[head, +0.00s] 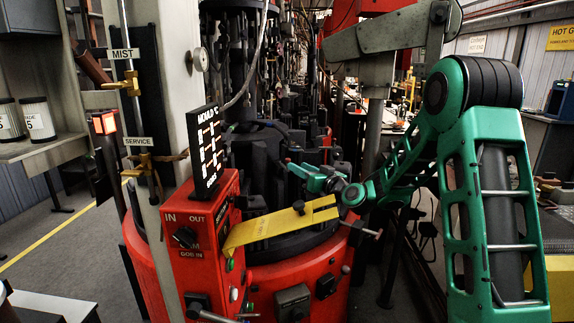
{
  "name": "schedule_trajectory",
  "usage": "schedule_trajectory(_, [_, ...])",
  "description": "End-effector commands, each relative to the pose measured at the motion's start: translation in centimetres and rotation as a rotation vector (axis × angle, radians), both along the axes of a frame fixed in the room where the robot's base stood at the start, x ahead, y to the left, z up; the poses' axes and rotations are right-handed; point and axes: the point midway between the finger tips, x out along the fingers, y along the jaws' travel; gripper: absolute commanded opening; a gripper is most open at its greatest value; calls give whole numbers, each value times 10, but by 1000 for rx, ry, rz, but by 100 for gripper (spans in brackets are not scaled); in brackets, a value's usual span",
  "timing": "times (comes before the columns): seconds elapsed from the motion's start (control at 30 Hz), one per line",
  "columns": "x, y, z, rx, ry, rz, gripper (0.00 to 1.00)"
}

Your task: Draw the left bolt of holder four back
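My green arm reaches in from the right, and my gripper (292,168) is small at its end, in front of the dark mould machinery (262,145). I cannot tell whether its fingers are apart, or whether they touch anything. A yellow plate (270,229) with a dark knob (299,207) lies across the front of the red machine base, below my gripper. A metal rod with a round end (366,230) sticks out to the right of the plate. I cannot make out a number four on a holder, nor pick out its left bolt.
A red control box (205,240) with IN and OUT labels stands left of the moulds, topped by a black MOULD °C display (205,150). A grey post (182,90) rises behind it. A shelf with jars (38,118) is at far left. Open floor (65,245) shows at left.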

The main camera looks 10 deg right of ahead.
Motion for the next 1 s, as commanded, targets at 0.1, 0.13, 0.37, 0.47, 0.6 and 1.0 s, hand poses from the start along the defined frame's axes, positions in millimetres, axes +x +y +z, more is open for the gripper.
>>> schedule_trajectory(0.1, [21, 9, 0, -1, 0, 4, 34])
schedule_trajectory(0.13, [26, 11, 0, -2, -1, 4, 34])
schedule_trajectory(0.37, [61, 23, 0, -2, -1, 2, 34])
schedule_trajectory(0.47, [70, 26, -1, -1, 1, 3, 34])
schedule_trajectory(0.6, [77, 28, 0, -1, 1, 2, 34])
schedule_trajectory(1.0, [78, 29, 0, -1, 1, 2, 10])
